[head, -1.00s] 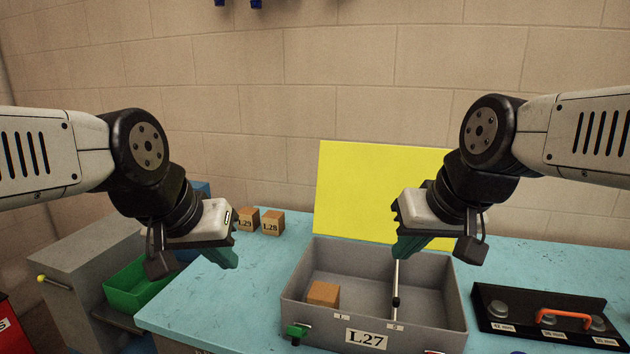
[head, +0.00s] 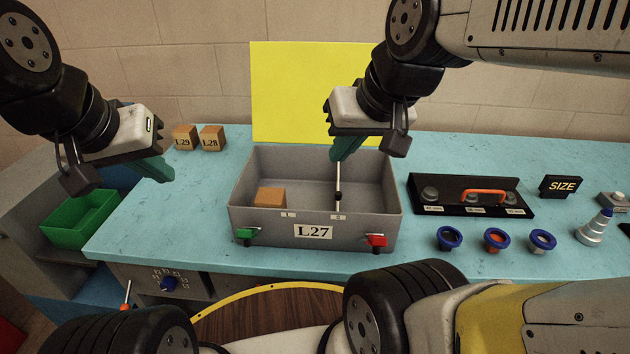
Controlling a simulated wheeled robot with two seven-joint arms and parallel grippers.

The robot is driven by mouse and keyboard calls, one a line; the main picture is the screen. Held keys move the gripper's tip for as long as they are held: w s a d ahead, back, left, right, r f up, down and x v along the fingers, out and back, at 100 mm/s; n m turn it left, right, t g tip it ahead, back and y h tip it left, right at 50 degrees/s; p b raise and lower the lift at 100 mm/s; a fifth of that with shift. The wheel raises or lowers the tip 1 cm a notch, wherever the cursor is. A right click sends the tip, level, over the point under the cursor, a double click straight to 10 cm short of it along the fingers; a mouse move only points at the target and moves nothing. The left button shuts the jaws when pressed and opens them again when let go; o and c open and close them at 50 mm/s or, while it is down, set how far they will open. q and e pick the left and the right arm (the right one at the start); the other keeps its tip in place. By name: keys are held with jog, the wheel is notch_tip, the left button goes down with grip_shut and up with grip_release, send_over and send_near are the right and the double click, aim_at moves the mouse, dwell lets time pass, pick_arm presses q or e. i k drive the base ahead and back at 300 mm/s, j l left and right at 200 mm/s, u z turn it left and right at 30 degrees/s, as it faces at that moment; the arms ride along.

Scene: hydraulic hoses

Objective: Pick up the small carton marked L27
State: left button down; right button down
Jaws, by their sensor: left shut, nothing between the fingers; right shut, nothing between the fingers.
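A small brown carton (head: 270,197) sits inside the open grey case (head: 313,250), at its left side. No mark is readable on this carton. The case's front carries a label reading L27. Two more small cartons stand on the bench left of the case, one marked L29 (head: 184,138) and one marked L28 (head: 212,138). My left gripper (head: 160,172) is shut and empty, left of the case and in front of the L29 carton in the picture. My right gripper (head: 342,152) is shut and empty, over the back right part of the case, apart from the carton.
The case's yellow lid (head: 305,95) stands open behind it. A thin rod (head: 338,182) shows inside the case. A black rack with an orange handle (head: 484,195) and several blue-rimmed fittings (head: 495,240) are to the right. A green bin (head: 78,222) is at left.

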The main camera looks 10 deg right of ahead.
aim_at(266, 197)
jog(key=k+l+u, duration=0.2)
jog(key=l, duration=0.15)
jog(key=l+u, duration=0.25)
jog(key=l, duration=0.15)
jog(key=k+l+u, duration=0.2)
jog(key=l, duration=0.1)
